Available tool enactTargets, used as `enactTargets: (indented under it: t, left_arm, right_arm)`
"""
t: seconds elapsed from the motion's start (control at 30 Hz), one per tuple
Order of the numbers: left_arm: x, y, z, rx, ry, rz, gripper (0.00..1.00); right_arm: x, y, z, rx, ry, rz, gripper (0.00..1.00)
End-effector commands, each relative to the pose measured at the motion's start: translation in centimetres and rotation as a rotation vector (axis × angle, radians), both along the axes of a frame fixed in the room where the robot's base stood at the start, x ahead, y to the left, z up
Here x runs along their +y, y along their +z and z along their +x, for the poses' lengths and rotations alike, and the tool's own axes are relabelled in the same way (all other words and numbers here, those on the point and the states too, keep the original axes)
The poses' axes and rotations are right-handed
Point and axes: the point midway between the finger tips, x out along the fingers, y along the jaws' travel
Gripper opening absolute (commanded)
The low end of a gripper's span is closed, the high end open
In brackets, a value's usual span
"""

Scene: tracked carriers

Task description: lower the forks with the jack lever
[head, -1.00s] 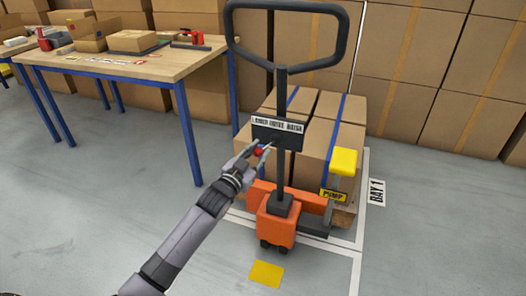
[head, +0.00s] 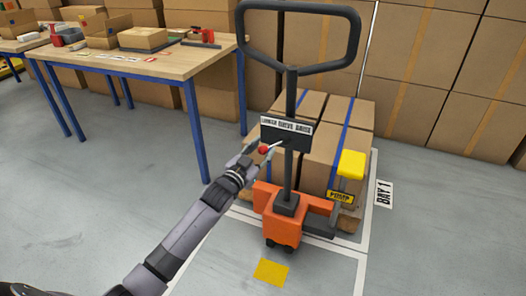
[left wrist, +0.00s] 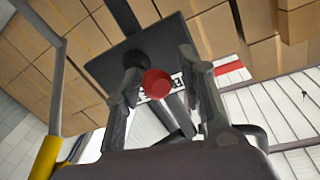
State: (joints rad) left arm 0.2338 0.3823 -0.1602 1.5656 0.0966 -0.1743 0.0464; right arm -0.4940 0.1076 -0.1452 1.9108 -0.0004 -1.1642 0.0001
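The orange pallet jack (head: 277,220) stands with its black handle upright. A dark plate (head: 286,135) on the handle bears a label reading LOWER, DRIVE, RAISE. The jack lever's red knob (head: 263,150) sticks out just below the label's left end. My left gripper (head: 258,156) is at the knob. In the left wrist view the red knob (left wrist: 157,83) lies between the fingers (left wrist: 158,70), with a gap visible on both sides, so the gripper is open. The forks are hidden under the load. My right gripper is out of view.
Strapped boxes (head: 347,127) on a pallet stand behind the jack, inside white floor lines marked BAY 1. A yellow PUMP pedal (head: 351,164) is at right. A wooden table (head: 180,67) with blue legs stands at left. The front floor is clear apart from a yellow patch (head: 271,272).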

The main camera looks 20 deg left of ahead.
Motion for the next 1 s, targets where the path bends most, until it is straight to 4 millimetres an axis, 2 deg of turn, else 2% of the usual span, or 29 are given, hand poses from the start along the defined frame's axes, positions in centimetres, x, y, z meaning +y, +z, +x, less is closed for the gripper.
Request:
enactTargets:
  t: [0.1, 0.47, 0.57, 0.8, 1.0]
  left_arm:
    - [0.0, 0.0, 0.0, -0.001, 0.000, 0.000, 0.42]
    - [-0.1, -0.2, -0.7, 0.002, -0.004, -0.002, 0.42]
    - [-0.1, -0.3, -2.0, 0.003, -0.004, -0.002, 0.42]
    - [0.5, -0.2, -6.8, 0.003, -0.002, -0.001, 0.42]
    - [1.0, -0.1, -10.1, 0.002, 0.000, -0.001, 0.42]
  right_arm:
    - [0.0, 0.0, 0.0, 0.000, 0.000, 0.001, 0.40]
    - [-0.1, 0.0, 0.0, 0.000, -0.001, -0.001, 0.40]
    - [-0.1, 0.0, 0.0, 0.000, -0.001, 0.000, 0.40]
    - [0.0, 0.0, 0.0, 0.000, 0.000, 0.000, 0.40]
    - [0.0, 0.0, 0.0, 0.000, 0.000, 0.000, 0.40]
